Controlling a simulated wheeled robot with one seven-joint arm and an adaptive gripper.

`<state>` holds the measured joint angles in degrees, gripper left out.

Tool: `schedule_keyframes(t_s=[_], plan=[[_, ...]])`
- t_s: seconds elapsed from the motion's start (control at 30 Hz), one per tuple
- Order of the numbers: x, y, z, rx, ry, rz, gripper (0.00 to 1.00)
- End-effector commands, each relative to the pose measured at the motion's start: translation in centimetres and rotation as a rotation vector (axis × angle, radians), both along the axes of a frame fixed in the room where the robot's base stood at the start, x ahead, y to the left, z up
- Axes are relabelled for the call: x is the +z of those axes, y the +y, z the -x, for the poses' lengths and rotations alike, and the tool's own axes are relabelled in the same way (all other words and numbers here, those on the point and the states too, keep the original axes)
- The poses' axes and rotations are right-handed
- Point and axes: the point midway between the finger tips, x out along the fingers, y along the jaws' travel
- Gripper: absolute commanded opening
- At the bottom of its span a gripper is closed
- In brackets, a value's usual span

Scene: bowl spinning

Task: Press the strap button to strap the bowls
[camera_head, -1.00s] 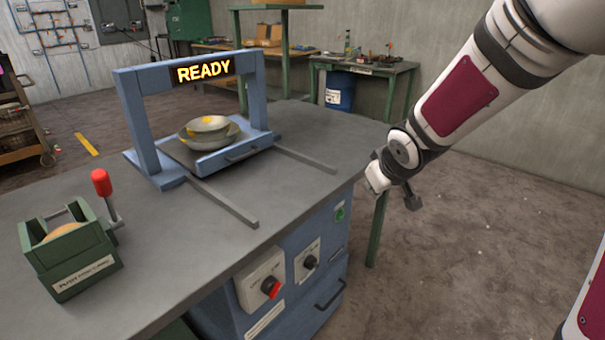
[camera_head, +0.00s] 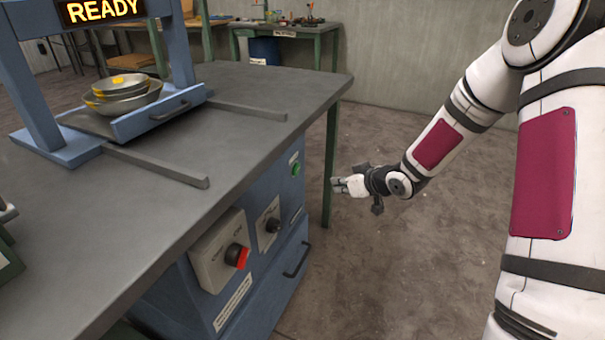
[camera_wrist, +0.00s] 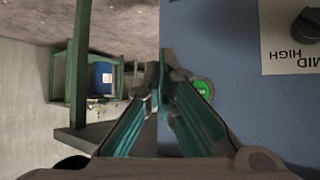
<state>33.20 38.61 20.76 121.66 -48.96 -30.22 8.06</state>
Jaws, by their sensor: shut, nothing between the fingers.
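A round green button (camera_head: 296,168) sits on the blue front panel of the machine (camera_head: 252,215), near its right edge. It also shows in the wrist view (camera_wrist: 203,88), just right of my fingertips and partly hidden by a finger. My gripper (camera_head: 338,186) is shut and empty. In the head view it is right of the button, pointing left toward the panel, with a gap between. In the wrist view my gripper (camera_wrist: 163,78) overlaps the panel's edge. Stacked metal bowls (camera_head: 126,92) with yellow patches rest on the tray under the blue arch with its lit "READY" sign (camera_head: 100,10).
A red-and-black knob (camera_head: 237,255) and a black knob (camera_head: 272,225) are left of the button. A drawer handle (camera_head: 297,262) is below it. A green table leg (camera_head: 330,165) stands behind my gripper. The floor on the right is clear.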

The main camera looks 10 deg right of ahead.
Motion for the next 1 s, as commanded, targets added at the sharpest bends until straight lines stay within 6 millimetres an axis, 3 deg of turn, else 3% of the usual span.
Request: schedule_keyframes(t_s=[0.37, 1.0], plan=[[0.0, 0.5, -0.4, 0.000, -0.001, 0.002, 0.00], [0.0, 6.4, -4.7, 0.000, 0.000, 0.002, 0.00]])
